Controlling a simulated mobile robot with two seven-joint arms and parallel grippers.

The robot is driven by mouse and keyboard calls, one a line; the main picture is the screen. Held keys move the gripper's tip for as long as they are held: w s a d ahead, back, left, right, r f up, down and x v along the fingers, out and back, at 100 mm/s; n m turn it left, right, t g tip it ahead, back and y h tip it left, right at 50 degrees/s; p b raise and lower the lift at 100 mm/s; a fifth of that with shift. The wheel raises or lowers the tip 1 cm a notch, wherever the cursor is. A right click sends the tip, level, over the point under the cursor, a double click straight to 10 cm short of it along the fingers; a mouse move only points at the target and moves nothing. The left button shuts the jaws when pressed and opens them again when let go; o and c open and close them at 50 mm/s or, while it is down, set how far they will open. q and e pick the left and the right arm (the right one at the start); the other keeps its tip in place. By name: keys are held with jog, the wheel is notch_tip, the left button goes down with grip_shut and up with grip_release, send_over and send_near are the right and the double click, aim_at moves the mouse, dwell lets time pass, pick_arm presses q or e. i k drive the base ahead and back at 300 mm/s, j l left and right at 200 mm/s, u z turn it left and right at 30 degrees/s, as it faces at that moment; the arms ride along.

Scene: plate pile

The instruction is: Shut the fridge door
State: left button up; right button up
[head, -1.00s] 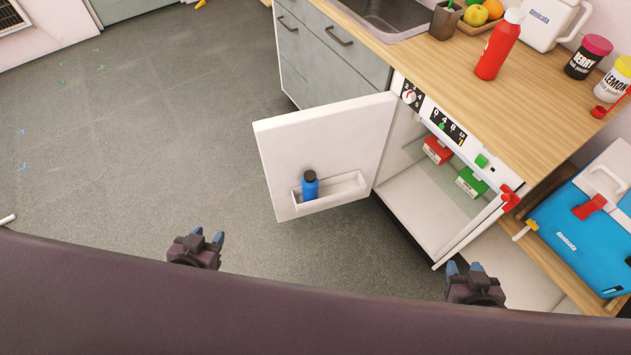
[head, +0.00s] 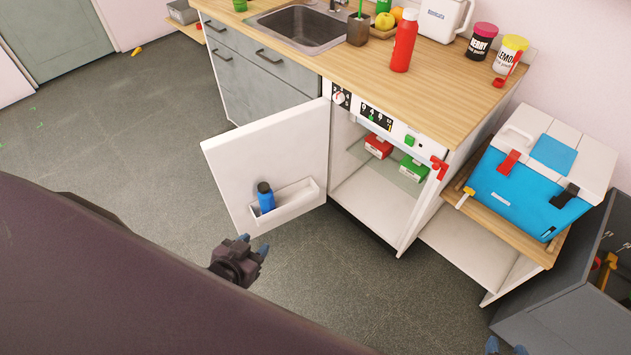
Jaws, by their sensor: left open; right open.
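The white fridge door (head: 275,150) stands wide open, swung out to the left of the small fridge (head: 372,205) under the counter. A blue bottle with a dark cap (head: 265,198) stands in the rack on the door's inner face. Inside the fridge, a red box (head: 378,146) and a green box (head: 413,168) sit on a glass shelf. My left gripper (head: 254,245) is open and empty, just below the door's lower edge in the picture, with no clear contact. My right gripper (head: 506,348) is open at the bottom edge, only its blue fingertips showing.
The wooden counter (head: 440,97) above holds a red bottle (head: 403,42), two jars and a sink (head: 305,27). A blue and white cooler (head: 535,180) stands on a low shelf to the right, beside a grey open cabinet (head: 575,310). The floor before the fridge is clear.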

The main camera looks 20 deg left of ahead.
aim_at(288, 150)
jog(key=z, duration=1.45)
jog(key=k+j+z, duration=0.15)
jog(key=j, duration=0.2)
jog(key=k+j+z, duration=0.1)
jog(key=j, duration=0.25)
jog(key=k+j, duration=0.25)
jog(key=j, duration=0.25)
jog(key=k+j, duration=0.3)
jog(key=j, duration=0.15)
jog(key=k+j, duration=0.25)
jog(key=j, duration=0.25)
jog(key=k+j, duration=0.25)
jog(key=j, duration=0.25)
jog(key=k+j, duration=0.25)
jog(key=j, duration=0.25)
jog(key=k+j, duration=0.3)
jog(key=j, duration=0.15)
jog(key=k+j, duration=0.25)
jog(key=j, duration=0.25)
jog(key=k+j, duration=0.25)
jog(key=j, duration=0.25)
jog(key=j+z, duration=0.3)
jog(key=l, duration=0.1)
